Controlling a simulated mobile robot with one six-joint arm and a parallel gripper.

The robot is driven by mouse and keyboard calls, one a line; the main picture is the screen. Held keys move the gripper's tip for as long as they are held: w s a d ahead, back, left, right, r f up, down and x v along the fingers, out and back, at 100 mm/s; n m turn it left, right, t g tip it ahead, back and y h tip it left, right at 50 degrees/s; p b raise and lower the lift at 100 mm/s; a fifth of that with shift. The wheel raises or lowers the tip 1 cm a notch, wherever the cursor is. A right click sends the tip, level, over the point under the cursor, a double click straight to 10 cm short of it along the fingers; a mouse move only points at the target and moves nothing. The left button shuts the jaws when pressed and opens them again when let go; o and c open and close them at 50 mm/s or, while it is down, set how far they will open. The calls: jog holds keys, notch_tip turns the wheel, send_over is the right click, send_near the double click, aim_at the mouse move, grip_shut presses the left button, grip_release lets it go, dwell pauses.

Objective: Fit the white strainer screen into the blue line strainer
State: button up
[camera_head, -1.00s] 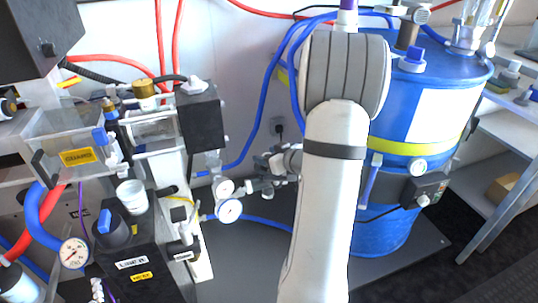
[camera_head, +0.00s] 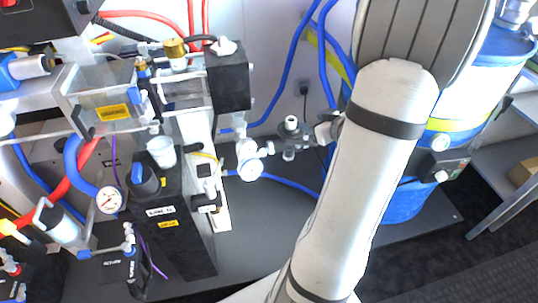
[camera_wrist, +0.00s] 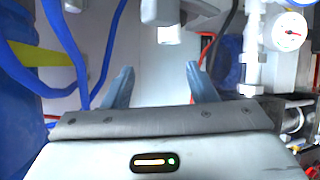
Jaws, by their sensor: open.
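A white cup-shaped piece (camera_head: 162,151) stands on top of the dark cabinet in the head view; I cannot tell whether it is the strainer screen. A blue fitting with a clear cylinder (camera_head: 28,66) sits at the left edge; I cannot tell whether it is the line strainer. Neither can be made out in the wrist view. My gripper (camera_wrist: 160,86) is open, with its two blue-grey fingers apart and nothing between them. In the head view, my arm largely hides it, near the pipework right of the cabinet.
A pressure gauge on white pipe (camera_wrist: 288,32) is close by on the right in the wrist view. Blue hoses (camera_wrist: 72,55) hang on its left. A blue drum (camera_head: 405,203) stands behind my arm. The dark cabinet (camera_head: 180,235) carries a gauge and hoses. Bare floor plate (camera_head: 265,225) lies between.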

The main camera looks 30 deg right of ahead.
jog(key=a+r+m+g+h, duration=0.25)
jog(key=a+g+h, duration=0.2)
jog(key=a, duration=0.35)
jog(key=s+a+r+g+y, duration=0.1)
jog(key=s+a+g+y, duration=0.1)
jog(key=s+a, duration=0.4)
jog(key=s+a+n+g+y, duration=0.1)
jog(key=s+a+g, duration=0.4)
jog(key=a, duration=0.7)
jog(key=shift+s+a+r+y, duration=0.4)
jog(key=shift+s+y, duration=0.25)
jog(key=shift+s, duration=0.25)
